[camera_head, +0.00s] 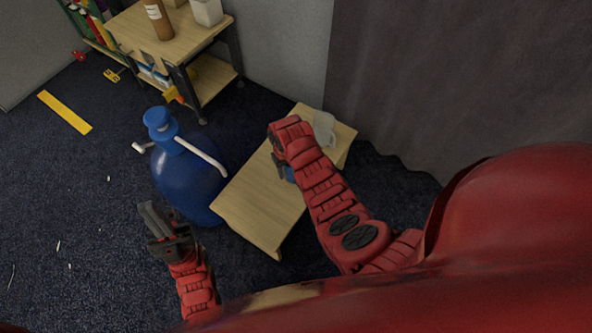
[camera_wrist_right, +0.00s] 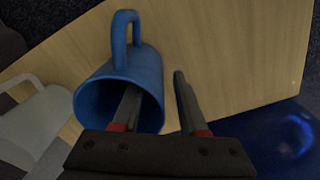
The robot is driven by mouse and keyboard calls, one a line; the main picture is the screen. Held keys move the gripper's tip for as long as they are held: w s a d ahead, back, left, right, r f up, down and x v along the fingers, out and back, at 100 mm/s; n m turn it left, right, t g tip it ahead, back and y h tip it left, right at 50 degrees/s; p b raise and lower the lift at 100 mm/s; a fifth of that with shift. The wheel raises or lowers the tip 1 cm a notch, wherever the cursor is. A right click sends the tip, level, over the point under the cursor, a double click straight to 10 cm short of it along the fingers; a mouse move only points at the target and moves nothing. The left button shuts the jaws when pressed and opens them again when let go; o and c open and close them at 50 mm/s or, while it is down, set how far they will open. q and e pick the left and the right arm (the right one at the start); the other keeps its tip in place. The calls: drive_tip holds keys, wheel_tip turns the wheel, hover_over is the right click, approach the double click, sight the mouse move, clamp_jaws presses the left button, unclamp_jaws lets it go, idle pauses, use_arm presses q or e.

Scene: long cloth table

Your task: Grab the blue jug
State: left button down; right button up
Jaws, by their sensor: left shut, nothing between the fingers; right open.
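The blue jug (camera_wrist_right: 150,75) is on the wooden table, its open mouth facing the right wrist camera and its handle at the top of that view. In the head view only a small blue part of the jug (camera_head: 290,174) shows beside my right arm, which hides the rest. My right gripper (camera_wrist_right: 155,95) is open at the jug. One finger overlaps the jug's mouth and the other is outside its wall; I cannot tell whether either touches. In the head view my right gripper (camera_head: 276,153) is over the table. My left gripper (camera_head: 155,220) is shut and empty, left of the table.
The wooden table (camera_head: 250,205) has a white jug (camera_head: 323,128) at its far end, also at the left in the right wrist view (camera_wrist_right: 35,120). A large blue bottle (camera_head: 180,175) stands on the floor close to the table's left side. A shelf (camera_head: 175,40) stands behind.

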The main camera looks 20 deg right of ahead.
drive_tip(key=shift+f, duration=0.75)
clamp_jaws()
idle(0.9)
